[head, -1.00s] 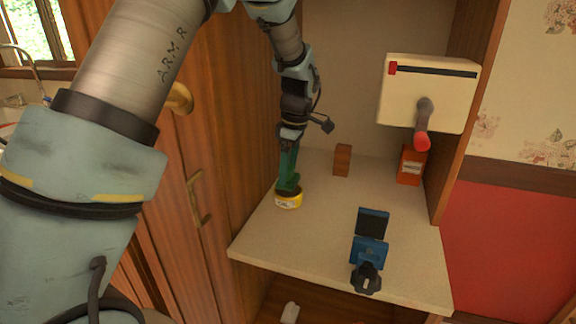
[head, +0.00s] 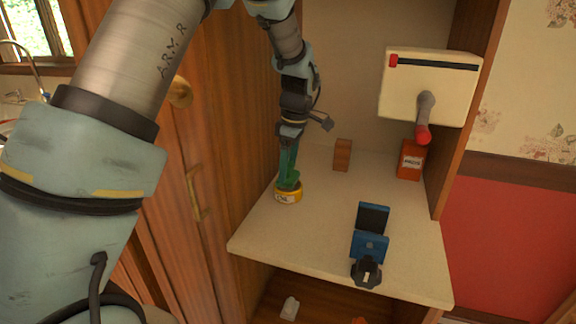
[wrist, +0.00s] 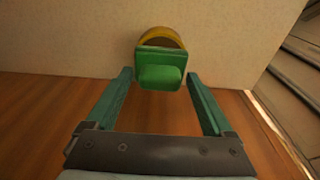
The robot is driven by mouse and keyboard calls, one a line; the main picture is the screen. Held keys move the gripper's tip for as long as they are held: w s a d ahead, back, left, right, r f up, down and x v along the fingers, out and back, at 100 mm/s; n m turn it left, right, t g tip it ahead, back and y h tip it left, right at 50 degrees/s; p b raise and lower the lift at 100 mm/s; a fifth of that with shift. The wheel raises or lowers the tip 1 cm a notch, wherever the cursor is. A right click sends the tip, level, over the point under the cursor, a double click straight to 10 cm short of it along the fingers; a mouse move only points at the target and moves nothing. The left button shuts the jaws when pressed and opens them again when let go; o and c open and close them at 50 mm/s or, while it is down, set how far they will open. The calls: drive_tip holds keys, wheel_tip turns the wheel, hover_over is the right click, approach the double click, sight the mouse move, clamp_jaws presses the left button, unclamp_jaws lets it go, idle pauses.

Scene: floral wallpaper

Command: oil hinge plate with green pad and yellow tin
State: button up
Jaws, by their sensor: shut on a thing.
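My gripper (head: 289,172) points down at the back left of the shelf, shut on the green pad (wrist: 160,76). The pad sits between the green fingers in the wrist view. The yellow tin (head: 289,197) stands on the shelf directly under the pad. The pad's lower end is at the tin's mouth; how deep it reaches is hidden. The tin's rim (wrist: 158,38) shows behind the pad in the wrist view. The blue hinge plate (head: 369,247) stands near the shelf's front right, with a dark upright leaf behind and a black knob in front.
A wooden block (head: 342,155) and an orange box (head: 411,160) stand at the back. A cream wall box (head: 425,88) with a red-tipped lever hangs above the orange box. The shelf (head: 310,235) is clear between tin and hinge plate. A wooden cabinet door (head: 225,130) is close on the left.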

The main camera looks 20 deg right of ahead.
drive_tip(key=shift+f, duration=0.55)
idle(1.1)
drive_tip(key=shift+r, duration=0.1)
drive_tip(key=shift+r+p, duration=2.5)
drive_tip(key=shift+r, duration=1)
drive_tip(key=shift+s, duration=0.1)
